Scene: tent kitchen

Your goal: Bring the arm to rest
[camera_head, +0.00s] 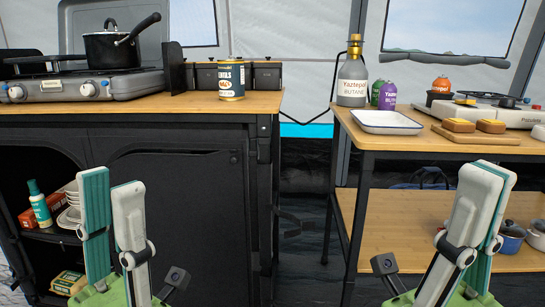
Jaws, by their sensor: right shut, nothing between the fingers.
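My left gripper (110,183) is at the lower left, in front of the dark cabinet. Its two fingers point up with a gap between them, and nothing shows in the gap. My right gripper (490,172) is at the lower right, in front of the two-level wooden table. Its fingers are together, with nothing between them. Both grippers stand upright and look clear of the furniture.
The cabinet top (150,104) holds a stove with a black pot (110,48) and a can (231,80). The right table (385,139) carries a white tray (387,122), a butane bottle (353,75) and bread-like pieces (459,126). A floor gap separates them.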

